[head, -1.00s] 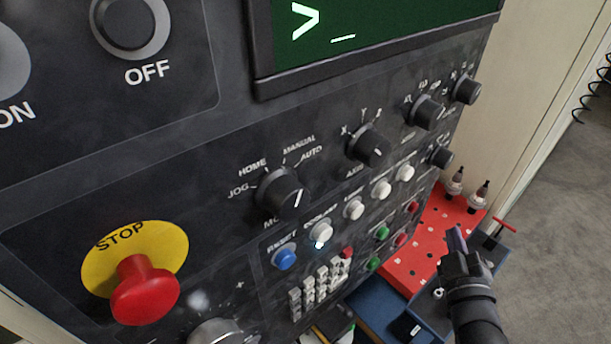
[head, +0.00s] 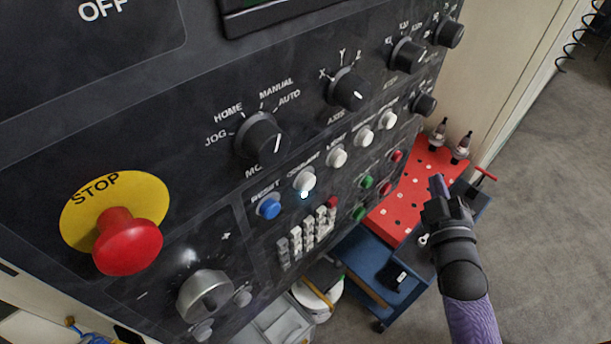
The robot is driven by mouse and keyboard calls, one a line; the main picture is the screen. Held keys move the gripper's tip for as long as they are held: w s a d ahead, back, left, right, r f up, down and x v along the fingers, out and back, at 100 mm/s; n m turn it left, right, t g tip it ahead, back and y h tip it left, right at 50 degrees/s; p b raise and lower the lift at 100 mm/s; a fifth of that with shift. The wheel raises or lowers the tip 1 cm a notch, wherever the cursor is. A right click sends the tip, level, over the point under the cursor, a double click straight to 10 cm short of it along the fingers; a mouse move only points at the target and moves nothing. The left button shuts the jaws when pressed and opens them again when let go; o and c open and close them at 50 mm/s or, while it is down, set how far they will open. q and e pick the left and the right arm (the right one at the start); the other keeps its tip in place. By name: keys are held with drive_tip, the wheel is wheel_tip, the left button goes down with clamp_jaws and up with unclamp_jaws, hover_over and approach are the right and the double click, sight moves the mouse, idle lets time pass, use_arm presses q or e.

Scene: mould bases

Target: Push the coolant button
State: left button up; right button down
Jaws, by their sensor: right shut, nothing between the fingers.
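The coolant button (head: 305,181) is a round white button on the dark control panel (head: 210,155), under its label and just right of the blue reset button (head: 269,207). A small bright bluish spot shows at its lower edge. My right gripper (head: 437,184) is shut and empty. It is to the right of the panel in the picture, over the red perforated board, well apart from the coolant button. My left gripper is not in view.
More white buttons (head: 337,158) continue rightward in the row. A red stop button (head: 127,246) is at left, with a grey dial (head: 204,295) below. Black knobs (head: 262,136) stick out above. A blue cart (head: 376,265) stands beneath the red board (head: 408,190).

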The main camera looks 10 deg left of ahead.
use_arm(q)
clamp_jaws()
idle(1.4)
